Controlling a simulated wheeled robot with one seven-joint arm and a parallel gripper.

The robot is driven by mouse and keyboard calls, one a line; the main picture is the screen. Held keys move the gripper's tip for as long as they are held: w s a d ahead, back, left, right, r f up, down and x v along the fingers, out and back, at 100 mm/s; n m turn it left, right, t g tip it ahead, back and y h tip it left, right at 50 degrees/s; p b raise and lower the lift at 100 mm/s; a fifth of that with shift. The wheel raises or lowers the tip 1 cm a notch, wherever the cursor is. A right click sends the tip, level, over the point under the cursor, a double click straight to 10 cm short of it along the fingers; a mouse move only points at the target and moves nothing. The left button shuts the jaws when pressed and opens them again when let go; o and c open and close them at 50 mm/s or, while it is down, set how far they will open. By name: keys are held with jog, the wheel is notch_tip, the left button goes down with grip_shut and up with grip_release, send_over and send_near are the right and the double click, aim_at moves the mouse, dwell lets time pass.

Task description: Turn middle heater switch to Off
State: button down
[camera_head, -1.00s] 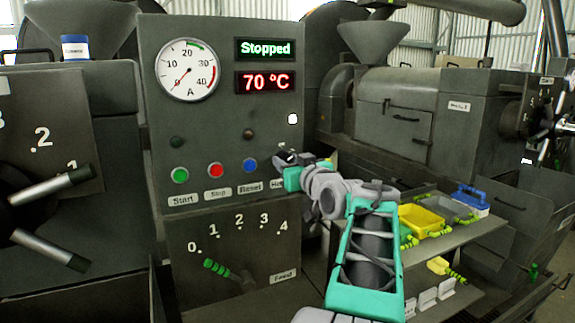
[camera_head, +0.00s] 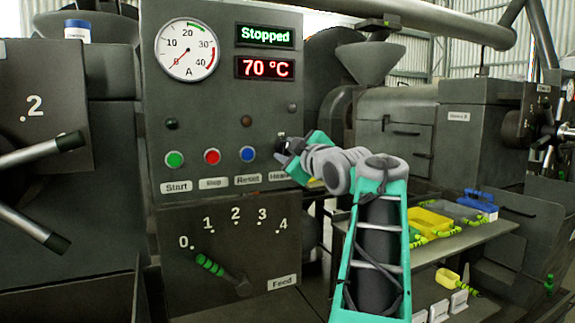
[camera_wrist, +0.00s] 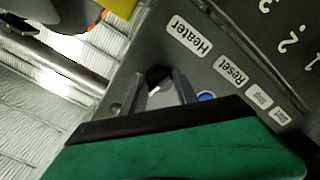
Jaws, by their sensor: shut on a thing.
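The middle machine's control panel (camera_head: 215,140) faces me, with a "Heater" label at its right, partly covered by my gripper; the label reads fully in the wrist view (camera_wrist: 188,38). My gripper (camera_head: 284,150) is at the panel's right edge, beside the blue Reset button (camera_head: 247,154). In the wrist view its two fingers (camera_wrist: 160,88) are closed around the black heater switch (camera_wrist: 157,74). The switch is mostly hidden in the head view, and I cannot read its pointer. The indicator lamp (camera_head: 292,107) above it is dark.
A green Start button (camera_head: 173,159) and red Stop button (camera_head: 212,156) are left of Reset. A green-handled Feed lever (camera_head: 210,265) is below. The displays read "Stopped" and 70 °C. A shelf with a yellow bin (camera_head: 427,222) is at right.

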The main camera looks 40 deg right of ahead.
jog(key=shift+f+n+b, duration=0.15)
jog(key=shift+n+b, duration=0.65)
jog(key=shift+n, duration=0.4)
jog(key=c, duration=0.9)
grip_release()
jog(key=shift+c, duration=0.2)
jog(key=v, duration=0.7)
jog(key=shift+s+b, duration=0.3)
jog(key=shift+s, duration=0.05)
jog(key=shift+a, duration=0.15)
